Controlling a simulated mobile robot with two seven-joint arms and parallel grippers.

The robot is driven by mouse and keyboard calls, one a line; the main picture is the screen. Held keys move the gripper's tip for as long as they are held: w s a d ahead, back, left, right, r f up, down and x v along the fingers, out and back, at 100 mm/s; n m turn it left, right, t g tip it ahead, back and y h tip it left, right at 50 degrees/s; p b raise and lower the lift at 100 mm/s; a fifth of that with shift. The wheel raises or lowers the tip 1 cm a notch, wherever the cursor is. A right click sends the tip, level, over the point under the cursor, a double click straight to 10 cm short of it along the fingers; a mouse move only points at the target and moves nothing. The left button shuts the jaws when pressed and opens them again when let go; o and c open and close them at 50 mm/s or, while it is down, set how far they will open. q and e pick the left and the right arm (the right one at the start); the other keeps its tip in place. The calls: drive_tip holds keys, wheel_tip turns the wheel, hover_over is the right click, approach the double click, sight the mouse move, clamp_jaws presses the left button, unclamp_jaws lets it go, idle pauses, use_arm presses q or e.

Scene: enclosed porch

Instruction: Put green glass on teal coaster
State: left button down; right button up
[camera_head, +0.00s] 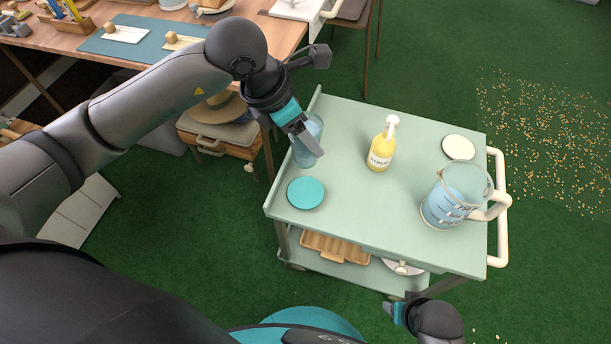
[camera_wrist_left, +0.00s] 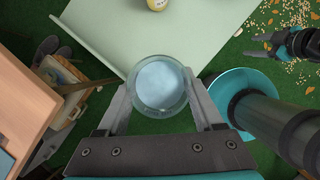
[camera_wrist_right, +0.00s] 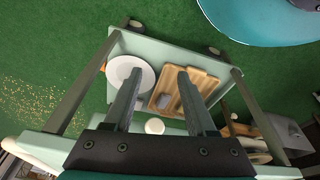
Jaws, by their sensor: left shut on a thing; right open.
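A glass (camera_head: 309,140) that looks pale blue rather than green is in my left gripper (camera_head: 306,146), at the cart's left edge. The left wrist view shows the glass (camera_wrist_left: 160,86) upright between the two fingers, with a light blue content or base. Whether it touches the cart is unclear. The round teal coaster (camera_head: 306,192) lies bare on the cart top, just nearer than the glass. I cannot make it out in the left wrist view. My right gripper (camera_wrist_right: 156,72) is open and empty, low beside the cart's near side.
The pale green cart (camera_head: 345,215) carries a yellow bottle (camera_head: 380,152), a cream coaster (camera_head: 458,147) and a measuring jug (camera_head: 450,200) of blue liquid. Its lower shelf holds a wooden tray (camera_head: 335,248) and a white plate (camera_wrist_right: 130,73). A wooden desk (camera_head: 60,38) stands at back left.

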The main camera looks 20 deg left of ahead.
use_arm(q)
drive_tip(key=shift+f+b, duration=2.15)
drive_tip(key=shift+f, duration=4.35)
use_arm(e)
wheel_tip(320, 180, up, 10)
drive_tip(key=w+t, duration=0.1)
drive_tip(key=w, duration=0.1)
drive_tip(key=shift+w+a+r+t, duration=0.15)
drive_tip(key=shift+w+r+t, duration=0.05)
drive_tip(key=shift+w+t, duration=0.2)
use_arm(q)
drive_tip(key=shift+c, duration=2.4)
unclamp_jaws()
drive_tip(key=shift+f+b, duration=0.15)
drive_tip(key=shift+b, duration=0.15)
drive_tip(key=o, duration=0.4)
use_arm(e)
drive_tip(key=shift+r, duration=0.2)
use_arm(q)
drive_tip(key=shift+o, duration=0.2)
drive_tip(key=p+v, duration=0.4)
drive_tip(key=v, duration=0.8)
drive_tip(key=shift+p, duration=0.4)
use_arm(e)
wheel_tip(320, 180, down, 10)
drive_tip(key=s+g, duration=0.1)
drive_tip(key=s, duration=0.1)
drive_tip(key=shift+g, duration=0.3)
